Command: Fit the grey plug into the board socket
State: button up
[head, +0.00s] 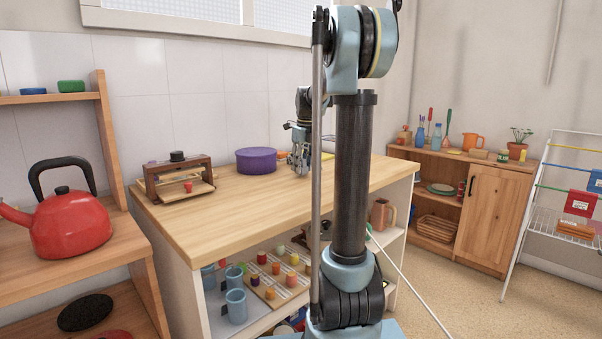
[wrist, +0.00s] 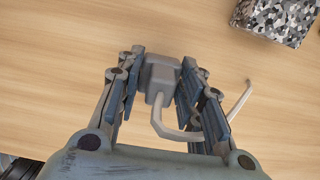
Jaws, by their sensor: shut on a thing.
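The grey plug (wrist: 160,73) is between the fingers of my gripper (wrist: 163,66) in the wrist view, and both fingers press on its sides. Its pale cord (wrist: 178,133) bends from the plug's near side under the right finger and comes out to the right. Below the plug is bare wooden worktop; I cannot tell the height of the gap. In the head view my gripper (head: 300,160) points down over the far part of the worktop (head: 250,210), and the plug cannot be made out there. I cannot make out the board socket in either view.
A speckled block (wrist: 276,18) lies at the upper right of the wrist view. In the head view, a purple pot (head: 256,161) stands left of my gripper, and a wooden frame (head: 165,172) stands at the worktop's left end. The worktop's front middle is clear.

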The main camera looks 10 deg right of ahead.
notch_tip(320, 180, up, 10)
dwell(0.7)
